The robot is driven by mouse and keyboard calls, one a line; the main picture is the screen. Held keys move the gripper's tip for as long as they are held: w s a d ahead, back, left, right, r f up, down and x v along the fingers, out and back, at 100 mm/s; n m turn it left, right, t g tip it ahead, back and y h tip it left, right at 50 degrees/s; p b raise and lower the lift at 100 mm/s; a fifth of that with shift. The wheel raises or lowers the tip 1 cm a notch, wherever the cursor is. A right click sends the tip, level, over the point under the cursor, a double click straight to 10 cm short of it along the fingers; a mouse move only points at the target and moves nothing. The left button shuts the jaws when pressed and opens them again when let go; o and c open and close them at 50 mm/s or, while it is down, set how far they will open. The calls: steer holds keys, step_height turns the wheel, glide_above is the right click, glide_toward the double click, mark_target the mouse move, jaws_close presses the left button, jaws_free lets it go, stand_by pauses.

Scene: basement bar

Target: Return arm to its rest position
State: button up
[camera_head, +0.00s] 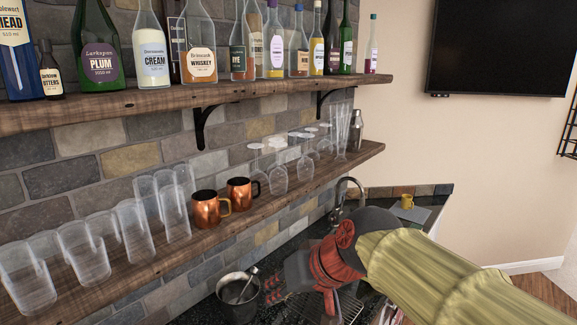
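My arm comes in from the lower right, with a yellow-green link and a red and dark grey wrist. My gripper (274,289) is at the lower middle, over the dark counter and just right of a dark metal bucket (239,296). Its red fingertips point left, toward the bucket. They are small and partly lost against the dark counter, so I cannot tell whether they are open or shut. I see nothing clearly held in them.
A lower wooden shelf (95,292) holds clear glasses, two copper mugs (207,210) and a shaker (355,131). An upper shelf (160,103) holds bottles. A faucet (341,196) stands behind my wrist. Open space lies right.

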steer(key=s+d+f+m+h+b, duration=0.1)
steer(key=s+d+f+b, duration=0.3)
steer(key=s+d+f, duration=0.4)
steer(key=s+d+f+m+h+b, duration=0.2)
steer(key=s+d+f+h+b, duration=0.2)
steer(key=s+d+f, duration=0.4)
steer(key=shift+s+d+f, duration=0.25)
steer(key=shift+d+f, duration=1.7)
steer(key=shift+d, duration=0.35)
